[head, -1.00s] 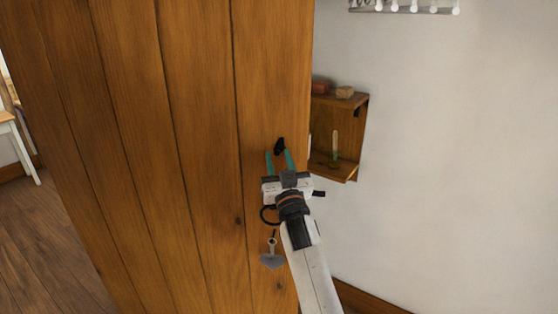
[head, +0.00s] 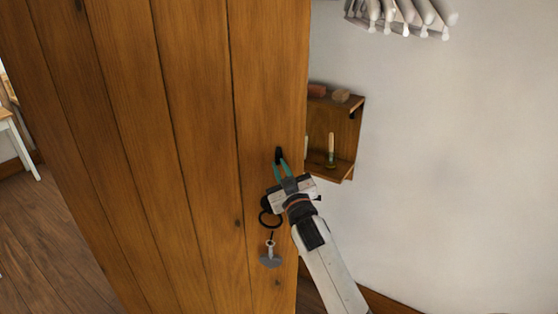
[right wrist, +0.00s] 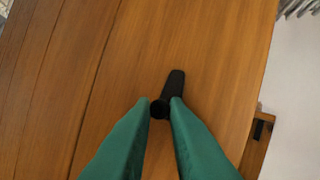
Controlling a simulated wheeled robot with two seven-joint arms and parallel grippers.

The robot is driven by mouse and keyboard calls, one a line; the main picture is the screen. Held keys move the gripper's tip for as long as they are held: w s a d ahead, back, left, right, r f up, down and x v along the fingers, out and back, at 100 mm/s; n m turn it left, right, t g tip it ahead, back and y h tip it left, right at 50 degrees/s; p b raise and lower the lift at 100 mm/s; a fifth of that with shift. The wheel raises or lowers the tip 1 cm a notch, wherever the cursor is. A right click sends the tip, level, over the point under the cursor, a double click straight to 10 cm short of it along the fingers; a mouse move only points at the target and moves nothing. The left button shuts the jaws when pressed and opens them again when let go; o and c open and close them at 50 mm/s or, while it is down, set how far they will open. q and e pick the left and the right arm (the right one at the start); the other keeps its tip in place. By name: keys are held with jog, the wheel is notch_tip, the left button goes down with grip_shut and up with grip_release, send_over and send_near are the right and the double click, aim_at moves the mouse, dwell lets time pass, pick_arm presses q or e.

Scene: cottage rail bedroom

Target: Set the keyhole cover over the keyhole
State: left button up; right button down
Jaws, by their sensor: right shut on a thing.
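The keyhole cover (head: 278,155) is a small black tongue on the plank door (head: 195,150), near its right edge. In the right wrist view the cover (right wrist: 174,86) points up and slightly right, with a round black knob at its lower end. My right gripper (head: 281,163) has teal fingers and is shut on the cover; in the wrist view its fingertips (right wrist: 162,105) pinch the knob end. I cannot make out the keyhole. My left gripper is not in view.
A wooden wall shelf (head: 333,130) with small items is close right of the door edge. A rack of white pegs (head: 400,15) is at the upper right.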

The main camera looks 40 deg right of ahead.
jog(key=c, duration=1.4)
grip_release()
jog(key=shift+c, duration=0.2)
jog(key=b+v, duration=0.4)
jog(key=v, duration=0.8)
